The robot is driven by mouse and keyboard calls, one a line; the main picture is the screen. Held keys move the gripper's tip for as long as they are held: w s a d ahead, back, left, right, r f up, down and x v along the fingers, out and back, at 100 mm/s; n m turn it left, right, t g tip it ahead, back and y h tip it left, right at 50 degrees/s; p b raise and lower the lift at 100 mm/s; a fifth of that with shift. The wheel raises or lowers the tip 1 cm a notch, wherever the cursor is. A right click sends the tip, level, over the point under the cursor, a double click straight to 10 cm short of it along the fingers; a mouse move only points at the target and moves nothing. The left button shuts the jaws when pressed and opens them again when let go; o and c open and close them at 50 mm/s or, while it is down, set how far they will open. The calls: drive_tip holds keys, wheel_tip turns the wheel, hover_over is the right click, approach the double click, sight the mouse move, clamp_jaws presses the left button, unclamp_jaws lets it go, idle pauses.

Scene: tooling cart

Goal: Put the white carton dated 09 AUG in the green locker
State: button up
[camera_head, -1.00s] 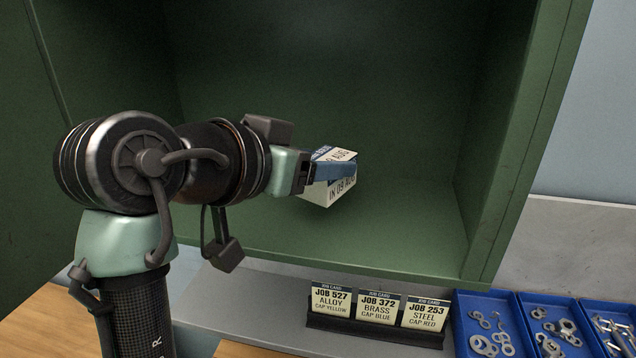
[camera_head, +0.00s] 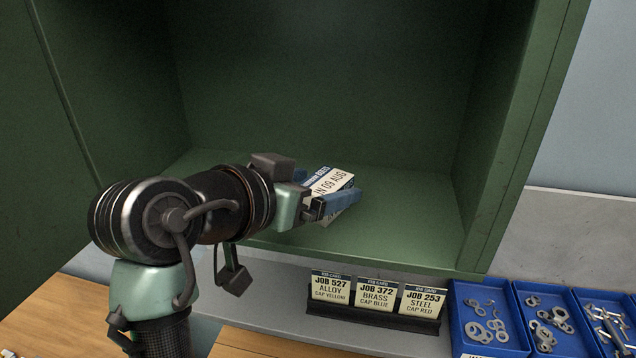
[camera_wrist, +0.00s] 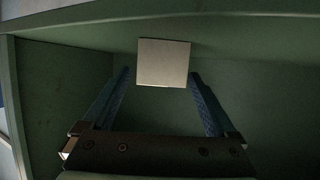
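The white carton (camera_head: 331,183) has a blue band and the printed words "IN 09 AUG". It is inside the green locker (camera_head: 400,190), low over the locker floor near the front. It looks tilted in the head view; contact with the floor cannot be made out. In the wrist view, a plain pale face of the carton (camera_wrist: 163,62) shows at the fingertips. My gripper (camera_head: 335,195) has its blue fingers apart, one on each side of the carton. In the wrist view, my gripper (camera_wrist: 160,76) shows a narrow gap at the carton's left side.
The locker's right wall (camera_head: 490,150) and front lip (camera_head: 380,258) border the opening. A job card holder (camera_head: 375,318) stands below it. Blue bins (camera_head: 480,320) with metal parts are at lower right. The locker floor right of the carton is clear.

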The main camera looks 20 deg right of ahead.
drive_tip(key=shift+r, duration=0.2)
drive_tip(key=b+v, duration=0.4)
drive_tip(key=v, duration=0.7)
drive_tip(key=w+a+r+n+t+y, duration=0.15)
drive_tip(key=w+r+n+t, duration=0.3)
drive_tip(key=r+t, duration=0.45)
drive_tip(key=s+a+r+n+t+y, duration=0.5)
drive_tip(key=s+r+n+t+y, duration=0.1)
drive_tip(key=s+r+t+y, duration=0.3)
drive_tip(key=shift+s+n+t, duration=0.35)
drive_tip(key=shift+s+t, duration=0.55)
drive_tip(key=shift+s, duration=0.05)
drive_tip(key=shift+a, duration=0.2)
